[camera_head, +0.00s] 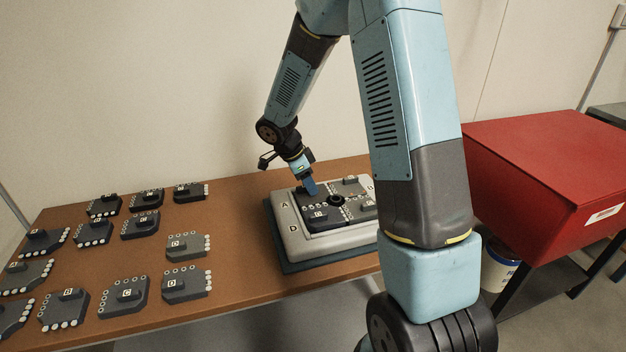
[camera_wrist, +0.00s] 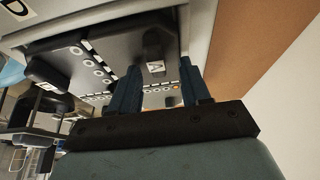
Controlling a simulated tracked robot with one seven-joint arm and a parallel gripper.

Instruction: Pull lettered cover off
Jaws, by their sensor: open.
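A pale grey housing (camera_head: 291,238) stands on a dark base on the brown table, with dark covers set in its recess. My gripper (camera_head: 309,187) points down over the far left cover and hides part of it. In the wrist view that dark cover (camera_wrist: 176,72) has a raised handle (camera_wrist: 153,43) and a white label reading "A". My open gripper (camera_wrist: 160,88) has its two blue fingers to either side of the handle, apart from it; whether they reach its height is unclear. A front cover (camera_head: 322,219) sits beside it with its own handle and label.
Several loose dark lettered covers (camera_head: 123,297) lie in rows on the left of the table (camera_head: 235,262). A red bin (camera_head: 545,185) stands at the right, with a white bucket (camera_head: 499,270) below it.

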